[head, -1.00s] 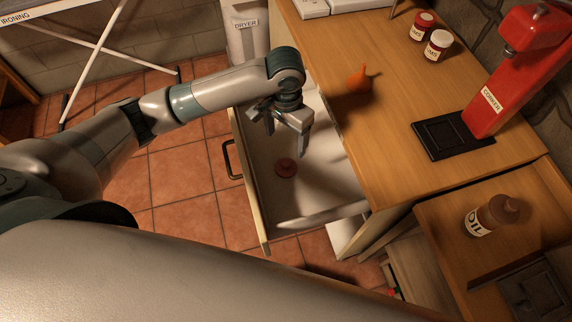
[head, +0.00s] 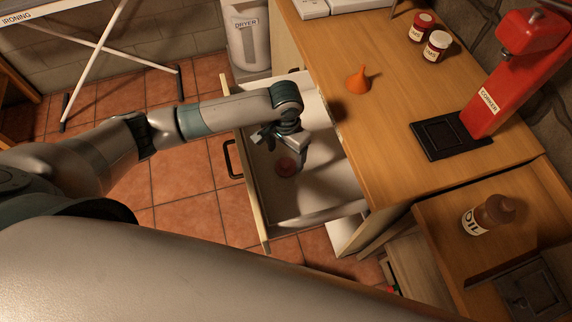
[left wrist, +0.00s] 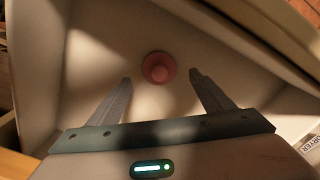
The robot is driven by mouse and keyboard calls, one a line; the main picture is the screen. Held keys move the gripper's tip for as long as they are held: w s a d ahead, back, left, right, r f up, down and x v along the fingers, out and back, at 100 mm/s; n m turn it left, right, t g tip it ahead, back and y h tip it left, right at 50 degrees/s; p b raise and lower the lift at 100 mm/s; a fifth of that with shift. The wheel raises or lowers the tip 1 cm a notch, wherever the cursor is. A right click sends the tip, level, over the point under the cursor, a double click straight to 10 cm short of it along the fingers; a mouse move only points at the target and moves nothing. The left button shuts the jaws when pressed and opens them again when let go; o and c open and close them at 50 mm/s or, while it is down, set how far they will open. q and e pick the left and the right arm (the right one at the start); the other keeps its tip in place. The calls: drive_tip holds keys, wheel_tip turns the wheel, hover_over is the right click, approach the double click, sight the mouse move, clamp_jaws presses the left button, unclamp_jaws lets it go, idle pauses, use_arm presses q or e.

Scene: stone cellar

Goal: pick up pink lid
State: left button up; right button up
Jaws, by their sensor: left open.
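The pink lid (head: 287,166) is a small round disc with a raised knob. It lies on the pale floor of an open drawer (head: 258,205). In the left wrist view the lid (left wrist: 158,68) shows just beyond the fingertips, centred between them. My left gripper (head: 288,160) is over the drawer, open and empty, with its fingers pointing down. In the left wrist view its two fingers (left wrist: 160,76) are spread apart, and neither touches the lid. My right gripper is not in view.
Drawer walls surround the lid. A dryer bin (head: 247,40) stands behind; tiled floor lies left.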

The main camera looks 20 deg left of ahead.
sight(285, 163)
use_arm(q)
drive_tip(key=shift+s+f+p, duration=0.15)
drive_tip(key=shift+f+p, duration=0.2)
drive_tip(key=shift+f, duration=0.9)
drive_tip(key=shift+s+f+p, duration=0.15)
drive_tip(key=shift+f+p, duration=0.2)
drive_tip(key=shift+f, duration=0.9)
drive_tip(key=c, duration=1.1)
